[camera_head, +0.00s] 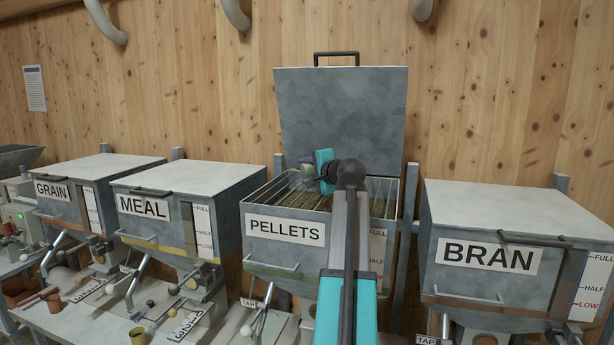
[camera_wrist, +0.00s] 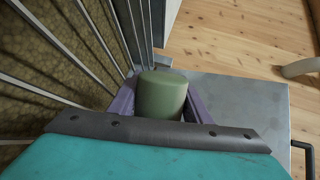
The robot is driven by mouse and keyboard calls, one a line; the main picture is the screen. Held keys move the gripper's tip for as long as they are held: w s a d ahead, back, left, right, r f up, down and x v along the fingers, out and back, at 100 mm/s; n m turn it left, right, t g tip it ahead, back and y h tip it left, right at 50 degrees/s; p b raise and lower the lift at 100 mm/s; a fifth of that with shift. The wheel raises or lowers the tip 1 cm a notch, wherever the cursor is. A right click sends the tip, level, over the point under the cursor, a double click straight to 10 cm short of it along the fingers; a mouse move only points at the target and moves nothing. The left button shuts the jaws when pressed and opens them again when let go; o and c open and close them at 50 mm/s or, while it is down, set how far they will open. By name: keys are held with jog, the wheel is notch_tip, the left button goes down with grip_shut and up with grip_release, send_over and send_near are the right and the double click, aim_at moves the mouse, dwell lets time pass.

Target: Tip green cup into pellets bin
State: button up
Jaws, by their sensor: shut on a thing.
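The pellets bin (camera_head: 290,256) stands in the middle of the head view with its lid (camera_head: 340,110) raised upright behind it. Metal bars lie across its open top, and brownish pellets (camera_wrist: 45,75) show beneath them in the wrist view. My gripper (camera_head: 307,170) is over the bin's open top, towards its left and back. Its purple fingers are shut on the green cup (camera_wrist: 162,96), one on each side. The cup is small and partly hidden in the head view. Its mouth does not show clearly, so I cannot tell how far it is tilted.
The closed meal bin (camera_head: 150,240) and grain bin (camera_head: 75,210) stand to the left, and the closed bran bin (camera_head: 480,275) to the right. Small vessels and levers crowd the bench below. A wooden wall (camera_head: 480,80) rises behind.

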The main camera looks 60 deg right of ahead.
jog(key=n, duration=0.2)
jog(key=n+g+h+b, duration=0.1)
jog(key=shift+w+a+r, duration=0.15)
jog(key=shift+a+r, duration=0.1)
jog(key=shift+r, duration=0.15)
jog(key=shift+n, duration=0.3)
jog(key=n+b, duration=0.1)
jog(key=n+h+b, duration=0.1)
jog(key=n+g+b, duration=0.1)
jog(key=n, duration=0.1)
jog(key=shift+s+d+r+h+b, duration=0.25)
jog(key=shift+d+r+h+b, duration=0.05)
jog(key=shift+d+r+b, duration=0.1)
jog(key=shift+s+d+r+n+h, duration=0.1)
jog(key=shift+r+n+h, duration=0.2)
jog(key=shift+n, duration=0.2)
jog(key=shift+f+b, duration=0.1)
jog(key=shift+b, duration=0.3)
